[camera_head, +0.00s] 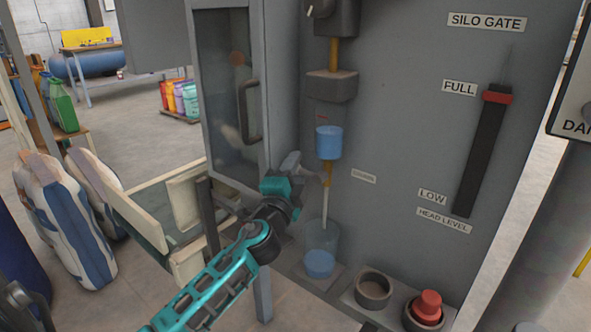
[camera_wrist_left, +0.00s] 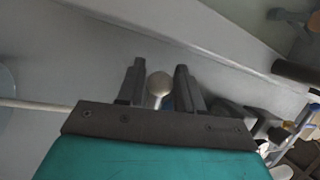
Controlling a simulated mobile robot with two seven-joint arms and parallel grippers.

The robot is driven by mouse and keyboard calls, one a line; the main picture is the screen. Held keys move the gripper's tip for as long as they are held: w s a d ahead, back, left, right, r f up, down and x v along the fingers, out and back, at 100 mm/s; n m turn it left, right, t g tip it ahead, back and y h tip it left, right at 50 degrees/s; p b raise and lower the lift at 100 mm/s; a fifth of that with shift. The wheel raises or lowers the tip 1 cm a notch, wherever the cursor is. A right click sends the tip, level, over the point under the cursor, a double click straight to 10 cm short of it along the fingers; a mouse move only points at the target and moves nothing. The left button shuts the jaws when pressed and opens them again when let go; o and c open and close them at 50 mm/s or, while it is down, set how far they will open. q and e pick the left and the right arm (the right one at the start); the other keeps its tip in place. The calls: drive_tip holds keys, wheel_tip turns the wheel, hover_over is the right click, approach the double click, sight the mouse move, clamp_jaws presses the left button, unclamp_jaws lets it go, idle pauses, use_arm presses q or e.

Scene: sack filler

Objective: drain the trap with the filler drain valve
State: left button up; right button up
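The trap is a bowl of blue liquid (camera_head: 328,142) on the grey machine front. A brass-coloured drain valve (camera_head: 327,173) sits under it. A thin pale line, tube or stream, runs down from there into a clear cup (camera_head: 322,238) with blue liquid in its bottom. My left gripper (camera_head: 297,170) is just left of the valve. In the left wrist view its two dark fingers (camera_wrist_left: 159,72) stand apart. A pale round knob (camera_wrist_left: 158,84) shows between them with gaps at both sides. Whether this knob belongs to the valve I cannot tell. My right gripper is not in view.
A cabinet door with a handle (camera_head: 249,111) stands left of the valve. A red button (camera_head: 428,305) and a round dark cup-like holder (camera_head: 373,289) are at the lower right. A level slot with a red marker (camera_head: 497,97) is on the panel. Filled sacks (camera_head: 66,220) stand at the left.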

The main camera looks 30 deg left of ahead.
use_arm(q)
clamp_jaws()
